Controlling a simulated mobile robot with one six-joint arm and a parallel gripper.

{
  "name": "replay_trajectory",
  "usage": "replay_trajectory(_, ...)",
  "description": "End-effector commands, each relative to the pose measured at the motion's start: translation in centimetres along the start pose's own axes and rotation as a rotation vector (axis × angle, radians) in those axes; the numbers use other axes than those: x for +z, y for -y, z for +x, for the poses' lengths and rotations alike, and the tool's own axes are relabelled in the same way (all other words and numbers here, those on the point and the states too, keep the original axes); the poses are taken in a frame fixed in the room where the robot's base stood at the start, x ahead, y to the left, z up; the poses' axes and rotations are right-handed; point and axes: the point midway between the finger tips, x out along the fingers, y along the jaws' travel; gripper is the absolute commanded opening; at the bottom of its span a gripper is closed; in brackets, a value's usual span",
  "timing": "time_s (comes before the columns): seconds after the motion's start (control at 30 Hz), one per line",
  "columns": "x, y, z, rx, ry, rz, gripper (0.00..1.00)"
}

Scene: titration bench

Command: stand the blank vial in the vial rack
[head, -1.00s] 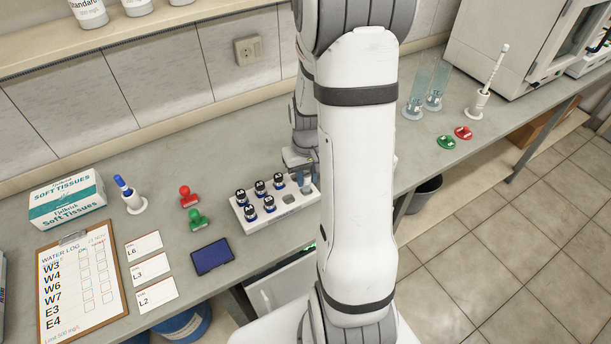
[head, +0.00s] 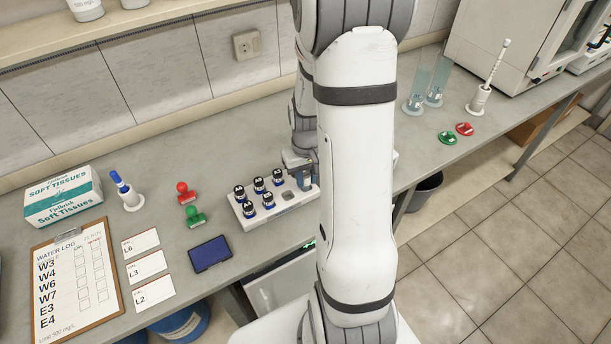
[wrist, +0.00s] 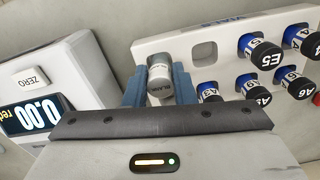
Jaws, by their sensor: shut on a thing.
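The white vial rack (head: 270,213) stands on the bench and also shows in the wrist view (wrist: 180,42). The vial is at the left end of the rack in the wrist view. Its lower end is hidden, so I cannot tell whether it is in a hole or above one. One square hole (wrist: 204,52) beside it is empty. In the head view my gripper (head: 304,178) is at the rack's right end, partly behind my arm.
Several dark-capped vials (wrist: 268,62) stand in the rack close to my gripper. A scale with a lit display (wrist: 30,115) is left in the wrist view. Red (head: 185,192) and green (head: 195,217) stamps and a blue pad (head: 211,254) lie left of the rack.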

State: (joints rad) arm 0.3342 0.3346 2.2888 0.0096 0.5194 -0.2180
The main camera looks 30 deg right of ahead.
Motion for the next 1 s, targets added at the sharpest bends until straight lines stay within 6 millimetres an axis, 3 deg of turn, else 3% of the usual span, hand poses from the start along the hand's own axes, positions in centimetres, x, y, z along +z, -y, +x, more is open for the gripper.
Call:
replay_trajectory(0.4, -0.01, 0.04, 0.68, 0.000, 0.000, -0.001, 0.02)
replay_trajectory(0.43, -0.01, 0.04, 0.68, 0.000, 0.000, -0.001, 0.24)
replay_trajectory(0.73, -0.01, 0.06, 0.67, 0.000, 0.000, -0.001, 0.49)
replay_trajectory(0.9, -0.01, 0.07, 0.67, 0.000, 0.000, -0.002, 0.50)
replay_trajectory(1.0, -0.02, 0.07, 0.67, 0.000, 0.000, -0.002, 0.58)
